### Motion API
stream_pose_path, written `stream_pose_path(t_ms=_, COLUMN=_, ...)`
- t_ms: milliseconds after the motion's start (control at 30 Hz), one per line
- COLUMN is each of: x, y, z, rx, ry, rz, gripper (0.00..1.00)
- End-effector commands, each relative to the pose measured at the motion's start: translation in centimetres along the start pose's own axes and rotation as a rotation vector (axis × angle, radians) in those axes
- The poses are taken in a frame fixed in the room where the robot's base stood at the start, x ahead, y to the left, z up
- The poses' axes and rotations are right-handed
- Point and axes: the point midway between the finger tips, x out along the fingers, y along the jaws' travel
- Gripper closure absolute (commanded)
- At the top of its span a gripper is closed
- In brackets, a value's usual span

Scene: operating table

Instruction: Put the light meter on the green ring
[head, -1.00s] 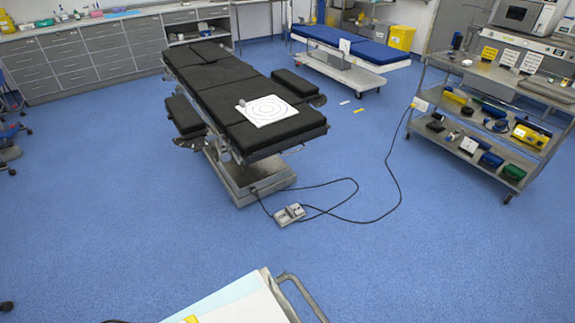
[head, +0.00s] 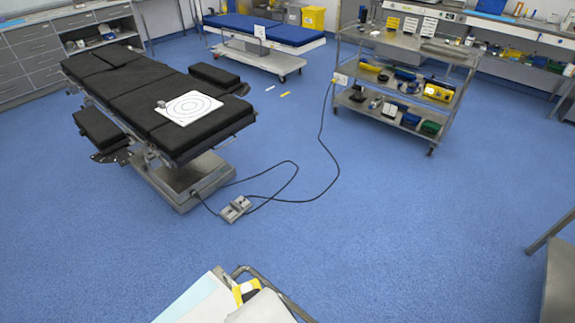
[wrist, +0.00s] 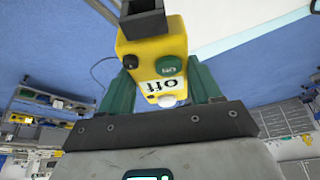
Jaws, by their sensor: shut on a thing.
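A white sheet with concentric rings (head: 209,99) lies on the black operating table (head: 138,95), well away from the held box. The ring colours are too small to tell, so I cannot pick out the green one.
A small grey object (head: 161,104) is at the sheet's left edge. A foot pedal (head: 235,209) and its cable (head: 295,196) lie on the blue floor. A loaded steel cart (head: 400,85) stands right, a blue-topped bed (head: 262,30) behind. Open floor lies between.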

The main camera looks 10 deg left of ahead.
Motion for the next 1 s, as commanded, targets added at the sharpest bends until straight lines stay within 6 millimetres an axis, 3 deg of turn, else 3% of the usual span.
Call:
stream_pose_path(t_ms=33, x=1.1, y=2.3, z=0.7, rx=0.045, ry=-0.002, rz=0.019, gripper=0.8)
stream_pose_path(t_ms=200, x=3.5, y=9.0, z=3.0, rx=0.178, ry=-0.003, rz=0.075, gripper=0.8)
stream_pose_path(t_ms=367, x=5.2, y=15.2, z=6.0, rx=0.302, ry=-0.001, rz=0.126, gripper=0.8)
stream_pose_path(t_ms=600, x=6.8, y=23.4, z=11.7, rx=0.474, ry=-0.002, rz=0.196, gripper=0.8)
stream_pose_path(t_ms=800, x=7.2, y=27.5, z=15.4, rx=0.567, ry=0.0, rz=0.235, gripper=0.8)
stream_pose_path(t_ms=1000, x=7.2, y=29.0, z=16.8, rx=0.601, ry=0.002, rz=0.249, gripper=0.8)
